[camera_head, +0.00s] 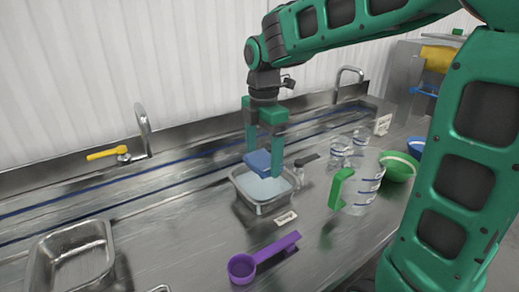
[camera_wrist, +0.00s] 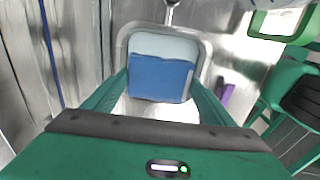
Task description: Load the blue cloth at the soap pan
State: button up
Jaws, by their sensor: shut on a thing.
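The blue cloth (camera_head: 258,162) is a small folded square pad held between the fingers of my gripper (camera_head: 262,165). In the wrist view the cloth (camera_wrist: 160,78) lies between the two green fingertips. The soap pan (camera_head: 263,208) is a square metal pan with pale, whitish-blue content. The cloth and fingertips are over the pan, at about its rim height. In the wrist view the pan (camera_wrist: 206,60) surrounds the cloth on its far and side edges. I cannot tell whether the cloth touches the content.
A purple scoop (camera_head: 243,268) lies in front of the pan, near a small label (camera_head: 286,218). A green-handled measuring jug (camera_head: 362,190), clear cups (camera_head: 340,148) and a green bowl (camera_head: 400,166) stand right. An empty metal pan (camera_head: 72,262) is at front left. Counter between is clear.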

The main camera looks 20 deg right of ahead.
aim_at(263, 159)
jog(key=shift+f, duration=3.5)
jog(key=shift+r, duration=3.85)
jog(key=shift+r, duration=2)
